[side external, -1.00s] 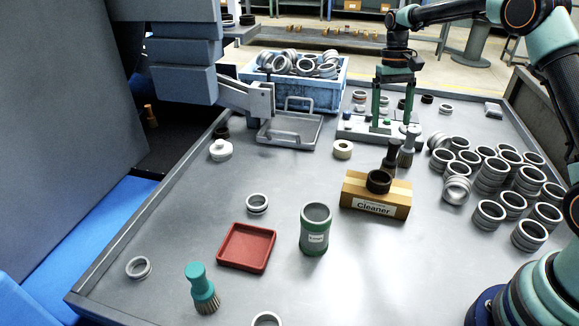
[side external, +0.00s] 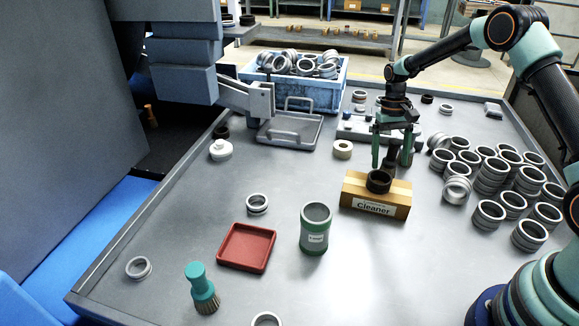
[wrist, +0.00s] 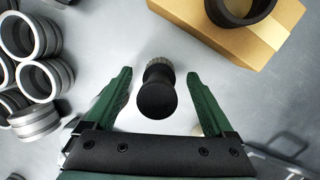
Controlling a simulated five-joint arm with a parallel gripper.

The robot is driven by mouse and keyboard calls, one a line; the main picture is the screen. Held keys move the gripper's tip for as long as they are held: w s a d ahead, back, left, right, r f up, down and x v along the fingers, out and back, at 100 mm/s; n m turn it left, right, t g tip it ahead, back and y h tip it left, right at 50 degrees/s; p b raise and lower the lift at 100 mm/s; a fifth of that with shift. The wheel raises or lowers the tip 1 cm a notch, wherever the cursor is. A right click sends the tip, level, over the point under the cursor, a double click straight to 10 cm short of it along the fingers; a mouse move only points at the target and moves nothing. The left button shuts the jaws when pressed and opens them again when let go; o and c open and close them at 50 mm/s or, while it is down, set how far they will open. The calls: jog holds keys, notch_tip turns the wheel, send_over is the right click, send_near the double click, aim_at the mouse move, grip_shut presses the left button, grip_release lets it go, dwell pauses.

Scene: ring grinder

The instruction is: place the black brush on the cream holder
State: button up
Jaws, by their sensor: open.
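The black brush stands upright on the table behind the tan "Cleaner" block; in the side view it is partly hidden by my gripper and the dark ring. The wrist view shows its rounded black handle (wrist: 155,95) from above, with grey bristles at its far end. My gripper (side external: 391,160) is open and lowered around the brush. In the wrist view my gripper (wrist: 160,76) has one green finger on each side of the handle, with gaps visible on both sides. A small round cream piece with a central hollow, which looks like the cream holder (side external: 342,149), stands left of my gripper.
The tan block (side external: 375,199) with a dark ring (side external: 379,181) on it is close in front of my gripper. Several metal rings (side external: 492,176) crowd the right. A green can (side external: 315,230) and red tray (side external: 246,248) stand nearer the camera. A metal tray (side external: 290,132) lies behind left.

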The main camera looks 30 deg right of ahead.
jog(key=shift+x, duration=0.95)
grip_shut()
jog(key=s+r+v, duration=0.1)
jog(key=s+v, duration=0.1)
jog(key=v, duration=0.7)
jog(key=s+a+v, duration=0.1)
jog(key=s+v, duration=0.1)
jog(key=v, duration=0.8)
jog(key=s+a+f+n, duration=0.2)
jog(key=s+a+n, duration=0.3)
jog(key=s+a, duration=0.6)
jog(key=shift+s+a+f+h, duration=0.2)
jog(key=shift+a+f+h, duration=0.1)
jog(key=shift+a, duration=0.1)
